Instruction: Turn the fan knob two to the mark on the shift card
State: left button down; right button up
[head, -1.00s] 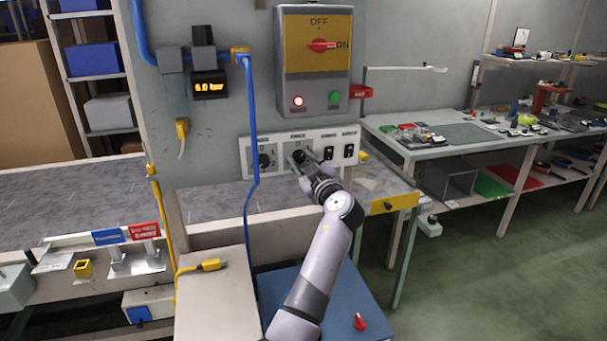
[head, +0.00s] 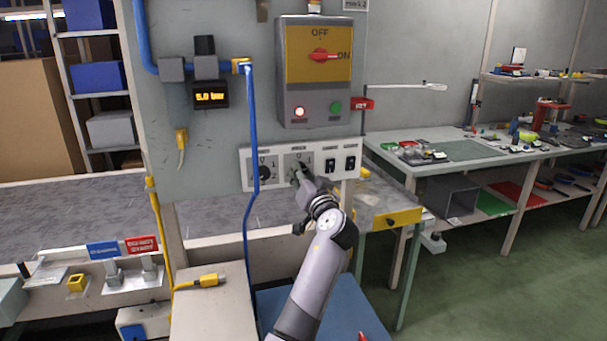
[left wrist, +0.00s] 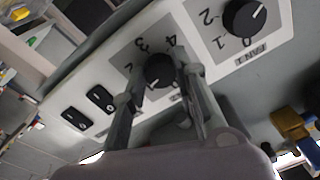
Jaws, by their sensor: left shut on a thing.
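Fan knob two (left wrist: 159,70) is a round black knob on the white panel, with marks 2, 3 and 4 legible around it. It sits between the fingers of my left gripper (left wrist: 158,86), which is shut on it. The knob's pointer is too faint to read surely. In the head view my left gripper (head: 299,177) reaches the panel and largely hides this knob. A white card (head: 355,4) at the top edge, partly cut off, seems to read "mark 2". My right gripper is not in view.
The fan 1 knob (left wrist: 244,17) is beside the held knob. Two black switches (head: 340,163) sit on the panel's other side. A blue hose (head: 249,130) hangs in front of the panel. The yellow breaker box (head: 316,70) is above.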

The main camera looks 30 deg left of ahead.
pick_arm(q)
jog(key=shift+s+r+m+h+p, duration=0.1)
jog(key=shift+m+h+p, duration=0.35)
jog(key=shift+m+p, duration=4.6)
jog(key=shift+w+r+m+h+p, duration=0.1)
jog(key=shift+m+h+p, duration=0.4)
jog(key=shift+m+p, duration=4.55)
jog(key=shift+s+r+m+h+p, duration=0.1)
jog(key=shift+m+h+p, duration=0.35)
jog(key=shift+m+p, duration=4.6)
jog(key=m+b, duration=0.2)
jog(key=m, duration=0.1)
jog(key=shift+f+b, duration=0.1)
jog(key=shift+b, duration=0.25)
jog(key=c, duration=1.7)
grip_release()
jog(key=o, duration=0.4)
